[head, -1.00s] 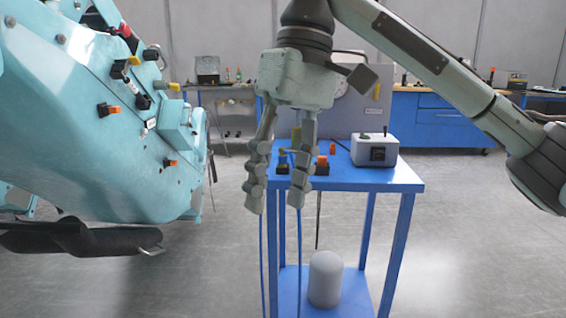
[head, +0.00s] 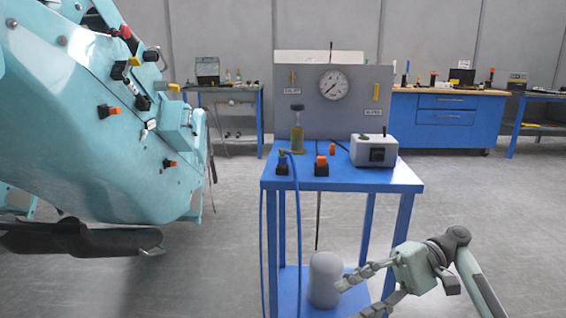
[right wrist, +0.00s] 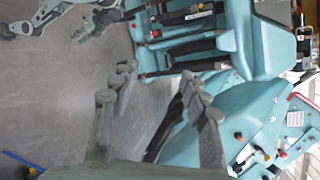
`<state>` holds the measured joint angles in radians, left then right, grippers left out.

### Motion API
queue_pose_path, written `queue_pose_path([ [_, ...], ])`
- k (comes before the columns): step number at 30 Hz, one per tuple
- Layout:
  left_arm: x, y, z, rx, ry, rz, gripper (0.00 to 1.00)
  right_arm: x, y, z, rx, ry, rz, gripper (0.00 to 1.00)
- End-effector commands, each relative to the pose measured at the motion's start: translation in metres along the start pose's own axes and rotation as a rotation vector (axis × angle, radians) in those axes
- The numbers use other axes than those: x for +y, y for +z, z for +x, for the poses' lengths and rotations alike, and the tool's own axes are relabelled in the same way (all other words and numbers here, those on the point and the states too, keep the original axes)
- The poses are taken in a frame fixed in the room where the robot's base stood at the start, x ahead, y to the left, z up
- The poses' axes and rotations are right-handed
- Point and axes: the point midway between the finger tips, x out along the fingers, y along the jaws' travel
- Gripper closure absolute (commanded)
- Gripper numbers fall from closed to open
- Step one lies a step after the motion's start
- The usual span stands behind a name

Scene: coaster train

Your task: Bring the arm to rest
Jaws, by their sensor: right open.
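My right arm comes in at the lower right of the head view. Its right gripper (head: 352,298) is open and empty, with its fingers pointing left. It is low, in front of the blue cart's right legs, with one finger close to the grey rounded cylinder (head: 325,278); I cannot tell if they touch. The right wrist view shows the two spread fingers (right wrist: 157,78) with nothing between them. A grey jointed arm (right wrist: 60,15), seemingly my left one, shows at that view's top left; its jaws are unclear. The head view does not show it.
The teal coaster train (head: 90,130) fills the left of the head view. The blue cart (head: 340,180) carries a gauge panel (head: 310,105), a grey box (head: 374,150) and small orange-topped parts. Blue workbenches stand behind. The floor at right is open.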

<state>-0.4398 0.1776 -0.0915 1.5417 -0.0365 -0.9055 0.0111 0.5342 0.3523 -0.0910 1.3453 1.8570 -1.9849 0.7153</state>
Motion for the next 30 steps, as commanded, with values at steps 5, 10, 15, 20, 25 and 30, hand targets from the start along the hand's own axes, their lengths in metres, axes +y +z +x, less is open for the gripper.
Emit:
queue_pose_path([
  [5,0.001,0.004,0.000,-0.006,0.001,0.001,0.71,0.014,-0.059,-0.008,0.253,0.101,-0.023,0.54],
  [10,0.001,0.004,0.000,-0.006,0.001,0.001,0.71,0.041,-0.118,-0.037,0.525,0.243,-0.068,0.54],
  [15,0.001,0.003,0.000,-0.005,0.001,0.001,0.71,0.073,-0.181,-0.109,0.873,0.512,-0.182,0.54],
  [20,0.000,-0.001,0.000,0.000,0.000,0.000,0.71,0.087,-0.212,-0.207,1.172,0.882,-0.353,0.54],
  [25,-0.002,-0.007,-0.001,0.009,-0.002,-0.001,0.71,0.075,-0.212,-0.287,1.344,1.246,-0.524,0.54],
  [30,-0.002,-0.008,-0.001,0.010,-0.002,-0.001,0.71,0.047,-0.199,-0.345,1.421,1.596,-0.686,0.54],
])
